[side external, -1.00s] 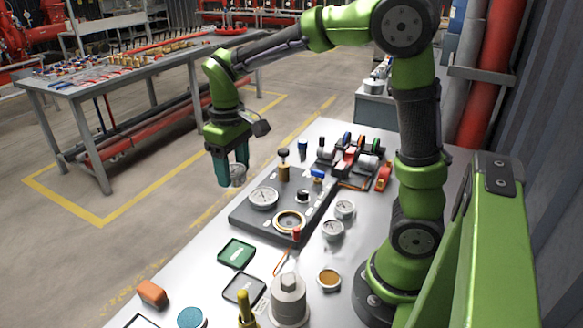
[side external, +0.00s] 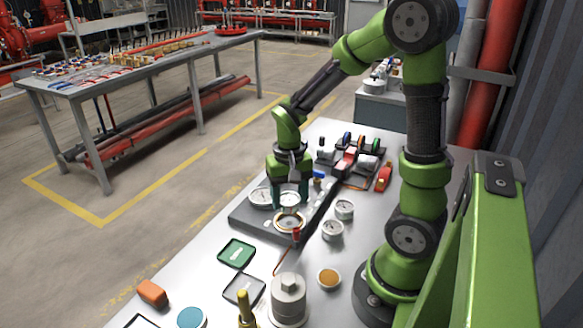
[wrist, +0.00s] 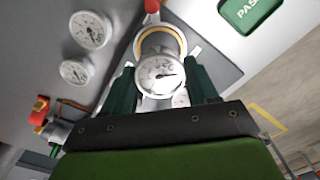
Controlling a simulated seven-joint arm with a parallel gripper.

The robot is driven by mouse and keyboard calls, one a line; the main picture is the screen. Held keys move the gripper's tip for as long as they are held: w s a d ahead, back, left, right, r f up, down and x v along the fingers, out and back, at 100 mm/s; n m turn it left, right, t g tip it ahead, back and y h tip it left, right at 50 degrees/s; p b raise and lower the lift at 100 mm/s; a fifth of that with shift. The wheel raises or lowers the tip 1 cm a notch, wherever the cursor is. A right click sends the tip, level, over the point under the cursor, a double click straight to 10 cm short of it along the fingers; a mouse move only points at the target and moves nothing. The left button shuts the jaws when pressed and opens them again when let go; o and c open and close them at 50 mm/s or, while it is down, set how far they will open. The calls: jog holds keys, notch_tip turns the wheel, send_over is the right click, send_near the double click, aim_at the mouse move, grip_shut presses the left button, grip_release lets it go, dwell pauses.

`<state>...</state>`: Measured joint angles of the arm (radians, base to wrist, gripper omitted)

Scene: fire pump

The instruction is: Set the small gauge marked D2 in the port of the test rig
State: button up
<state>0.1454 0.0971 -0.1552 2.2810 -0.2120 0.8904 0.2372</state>
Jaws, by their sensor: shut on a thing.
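My gripper (side external: 290,200) is shut on a small white-faced gauge (wrist: 160,75), held between its two dark green fingers in the wrist view. No D2 mark can be read on it. The test rig (side external: 252,221) is a dark grey block on the bench. Its port (side external: 290,221) is a round opening with a brass-coloured rim, and it shows just beyond the held gauge in the wrist view (wrist: 163,40). The gauge is above the rig close to the port and partly covers it in the wrist view; I cannot tell whether they touch.
A larger gauge (side external: 260,196) is on the rig left of my gripper. Two loose gauges (side external: 344,209) (side external: 332,230) lie right of the rig. A red-topped part (side external: 296,235) stands by the port. A green tray (side external: 236,253) and a dark-rimmed tray (side external: 244,289) lie in front.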

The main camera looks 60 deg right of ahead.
aim_at(289, 199)
jog(key=shift+f, duration=1.3)
jog(key=shift+f, duration=0.65)
jog(key=o, duration=1.1)
notch_tip(289, 199, up, 13)
jog(key=s+a+r+n+t, duration=0.1)
jog(key=a+r+t, duration=0.1)
jog(key=a, duration=0.2)
jog(key=s+a+r+n+t+y, duration=0.1)
jog(key=s+a+r+n+t, duration=0.1)
jog(key=a, duration=0.2)
jog(key=s+a+r+n+t+y, duration=0.1)
jog(key=a+r+n+t, duration=0.1)
jog(key=a+t, duration=0.1)
jog(key=shift+s+a+r, duration=0.2)
jog(key=shift+a+r, duration=0.15)
jog(key=shift+a, duration=0.05)
